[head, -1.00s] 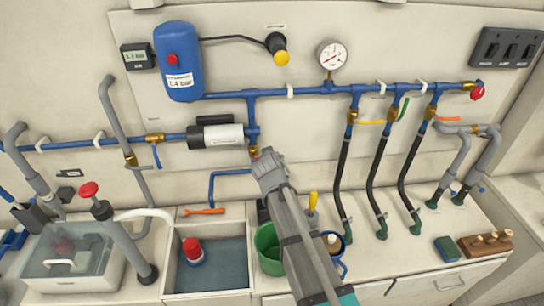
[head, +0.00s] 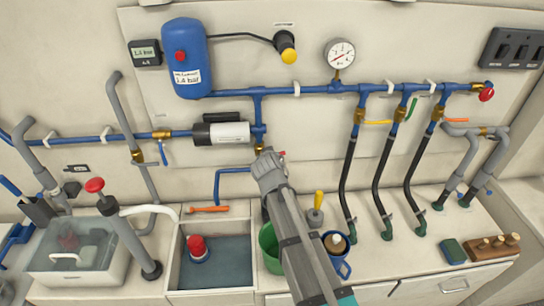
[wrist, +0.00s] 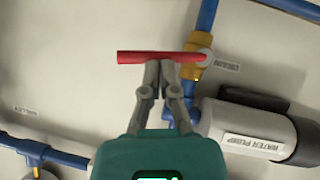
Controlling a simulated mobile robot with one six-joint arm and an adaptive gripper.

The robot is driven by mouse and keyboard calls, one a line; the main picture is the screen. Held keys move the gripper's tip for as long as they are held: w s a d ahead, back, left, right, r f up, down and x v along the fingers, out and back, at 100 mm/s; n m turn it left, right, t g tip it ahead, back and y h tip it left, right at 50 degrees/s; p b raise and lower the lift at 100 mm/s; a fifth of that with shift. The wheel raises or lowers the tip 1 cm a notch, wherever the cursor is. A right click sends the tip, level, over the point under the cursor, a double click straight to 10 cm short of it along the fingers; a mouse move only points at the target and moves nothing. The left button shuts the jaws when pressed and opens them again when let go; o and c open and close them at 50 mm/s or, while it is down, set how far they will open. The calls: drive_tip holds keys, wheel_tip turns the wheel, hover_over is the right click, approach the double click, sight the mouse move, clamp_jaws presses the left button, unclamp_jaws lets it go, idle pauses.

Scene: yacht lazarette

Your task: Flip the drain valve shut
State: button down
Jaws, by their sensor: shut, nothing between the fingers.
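The drain valve is a brass body (wrist: 199,48) on a blue pipe with a long red lever (wrist: 140,57) in the wrist view. The lever lies crosswise to the pipe, its pivot end at the valve. My gripper (wrist: 166,66) is shut and empty, its tips at the lever's lower edge near mid-length. I cannot tell if they touch. In the head view the brass valve (head: 260,147) sits below the pipe tee, just above my gripper (head: 268,156). Only a small red end of the lever (head: 282,154) shows right of the gripper; the rest is hidden.
The water pump (head: 220,132) is close left of the valve. Black hoses (head: 347,180) hang to the right. Below are a sink (head: 174,262), a green bucket (head: 268,240) and a blue mug (head: 340,265). Bare panel lies around the lever.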

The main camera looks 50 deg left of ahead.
drive_tip(key=p+v, duration=0.7)
drive_tip(key=v, duration=0.6)
drive_tip(key=shift+d+r, duration=0.25)
drive_tip(key=shift+d, duration=0.05)
idle(0.3)
drive_tip(key=w+d+f+m+h+b, duration=0.1)
drive_tip(key=w+d+f+m+h, duration=0.15)
drive_tip(key=w+d, duration=0.65)
drive_tip(key=w+d+f+m+g+h+b, duration=0.1)
drive_tip(key=w+d+f+m+h, duration=0.15)
drive_tip(key=w+d, duration=0.7)
drive_tip(key=w+d+f+m+h+b, duration=0.1)
drive_tip(key=w+d+f+m+h, duration=0.3)
drive_tip(key=d, duration=0.9)
drive_tip(key=d+f+m+g+b, duration=0.1)
drive_tip(key=d+f+m+g, duration=0.1)
drive_tip(key=d, duration=1.5)
drive_tip(key=s+d+f+m+g+b, duration=0.1)
drive_tip(key=d+f+m+g, duration=0.1)
drive_tip(key=d, duration=1.6)
drive_tip(key=f+g, duration=0.1)
drive_tip(key=g, duration=0.1)
drive_tip(key=shift+s+d+f+g+b, duration=0.2)
drive_tip(key=shift+s+g+b, duration=0.1)
drive_tip(key=shift+g, duration=0.1)
